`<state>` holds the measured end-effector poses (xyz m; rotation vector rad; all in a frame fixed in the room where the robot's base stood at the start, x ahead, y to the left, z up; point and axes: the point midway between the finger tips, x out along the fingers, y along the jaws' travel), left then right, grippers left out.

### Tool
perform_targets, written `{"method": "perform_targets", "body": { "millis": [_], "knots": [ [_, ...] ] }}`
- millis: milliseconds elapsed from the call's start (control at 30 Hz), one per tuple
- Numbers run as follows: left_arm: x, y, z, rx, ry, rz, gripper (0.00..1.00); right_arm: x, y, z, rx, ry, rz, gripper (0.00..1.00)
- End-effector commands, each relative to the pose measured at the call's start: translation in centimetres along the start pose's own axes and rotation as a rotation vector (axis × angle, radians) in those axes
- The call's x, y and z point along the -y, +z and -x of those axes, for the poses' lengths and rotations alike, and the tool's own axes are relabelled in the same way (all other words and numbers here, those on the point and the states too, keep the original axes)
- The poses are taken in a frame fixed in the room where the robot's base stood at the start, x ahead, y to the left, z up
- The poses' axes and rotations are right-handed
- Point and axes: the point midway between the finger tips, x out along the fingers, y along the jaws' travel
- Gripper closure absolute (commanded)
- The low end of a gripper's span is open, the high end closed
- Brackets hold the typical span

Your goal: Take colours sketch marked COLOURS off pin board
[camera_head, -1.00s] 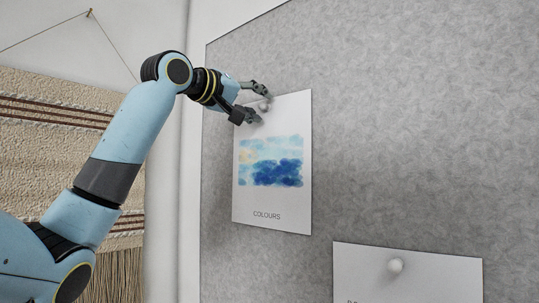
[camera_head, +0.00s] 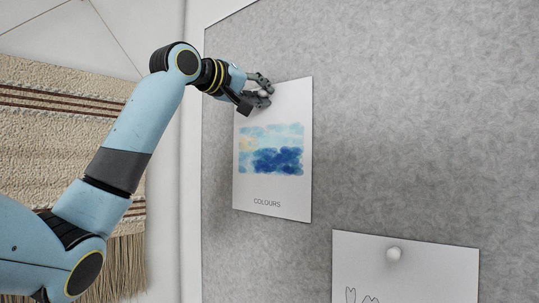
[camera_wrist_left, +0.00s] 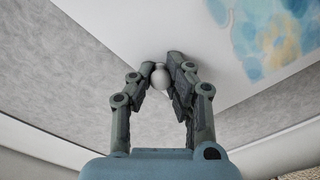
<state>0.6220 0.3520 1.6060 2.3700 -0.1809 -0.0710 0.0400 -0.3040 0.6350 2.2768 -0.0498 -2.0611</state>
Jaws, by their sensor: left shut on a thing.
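The colours sketch (camera_head: 270,195) is a white sheet with a blue watercolour patch and the word COLOURS, hanging flat on the grey pin board (camera_head: 420,120). My left gripper (camera_head: 263,92) is at the sheet's top edge, its fingers shut on a white round pin (camera_wrist_left: 160,77). In the left wrist view the fingers close around the pin from both sides, and part of the sketch (camera_wrist_left: 225,50) shows beyond them. The pin's tip is hidden. My right gripper is not in view.
A second white sheet (camera_head: 440,285) hangs lower right under its own white pin (camera_head: 394,254). A woven wall hanging (camera_head: 60,110) is on the wall at left. The board right of the sketch is bare.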

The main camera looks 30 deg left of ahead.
Motion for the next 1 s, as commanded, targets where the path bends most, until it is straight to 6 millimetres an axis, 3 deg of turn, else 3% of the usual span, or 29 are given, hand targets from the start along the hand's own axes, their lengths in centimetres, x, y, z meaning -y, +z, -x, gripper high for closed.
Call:
{"method": "perform_targets", "body": {
  "millis": [1000],
  "knots": [
    [0.1, 0.0, 2.9, 0.0, -0.001, -0.001, 1.0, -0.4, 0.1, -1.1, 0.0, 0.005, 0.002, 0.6]
  ]
}}
